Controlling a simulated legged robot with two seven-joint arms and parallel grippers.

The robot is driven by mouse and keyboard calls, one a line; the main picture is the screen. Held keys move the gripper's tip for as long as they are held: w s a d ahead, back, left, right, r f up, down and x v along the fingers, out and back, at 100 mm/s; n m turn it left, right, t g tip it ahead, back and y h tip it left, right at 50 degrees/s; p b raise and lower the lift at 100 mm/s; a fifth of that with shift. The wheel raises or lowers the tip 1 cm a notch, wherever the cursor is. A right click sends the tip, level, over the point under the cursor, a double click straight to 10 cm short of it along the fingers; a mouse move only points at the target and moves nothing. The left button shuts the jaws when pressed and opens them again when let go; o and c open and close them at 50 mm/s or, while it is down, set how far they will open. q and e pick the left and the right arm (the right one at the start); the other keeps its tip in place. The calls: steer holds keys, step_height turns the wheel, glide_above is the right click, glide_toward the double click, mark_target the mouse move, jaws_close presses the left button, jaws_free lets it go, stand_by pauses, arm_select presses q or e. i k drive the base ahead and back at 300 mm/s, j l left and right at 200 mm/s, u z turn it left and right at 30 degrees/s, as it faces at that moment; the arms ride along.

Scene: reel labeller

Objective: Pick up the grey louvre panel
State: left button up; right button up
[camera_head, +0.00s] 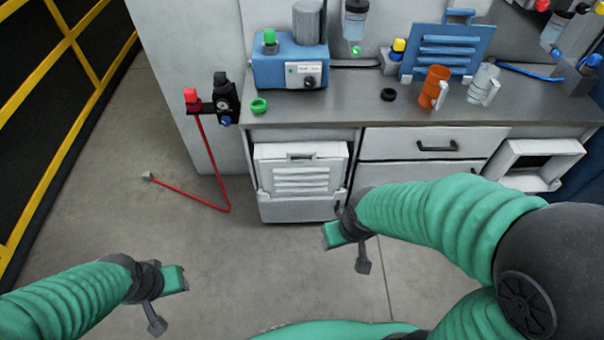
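The grey louvre panel (301,177) is light grey with horizontal slats and a handle slot at its top. It stands upright in the open left bay of the bench, its lower edge hidden behind the front of a pale bin (300,208). My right gripper (346,252) is open and empty, in front of the bay, below and to the right of the panel and apart from it. My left gripper (168,303) is open and empty over the floor at lower left, well away from the panel.
A blue louvre panel (447,52) leans at the back of the bench top (340,105). Orange (434,87) and clear (482,82) cups stand near it. A red hose (214,170) hangs to the floor at left. A white frame (530,165) is at right. The floor before the bay is clear.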

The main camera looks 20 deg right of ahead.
mark_target(288, 177)
steer(key=z, duration=1.55)
steer(key=i+j+z, duration=0.1)
steer(key=j+z, duration=0.2)
steer(key=z, duration=0.2)
steer(key=j+z, duration=0.3)
steer(key=z, duration=0.15)
steer(key=j+z, duration=0.35)
steer(key=z, duration=0.15)
steer(key=k+j, duration=0.1)
steer(key=j, duration=0.3)
steer(key=k+j+z, duration=0.15)
steer(key=j, duration=0.3)
steer(key=k+j, duration=0.1)
steer(key=j, duration=0.3)
steer(key=k+j+z, duration=0.15)
steer(key=j, duration=0.3)
steer(key=k+j, duration=0.15)
steer(key=j, duration=0.25)
steer(key=i+z, duration=0.05)
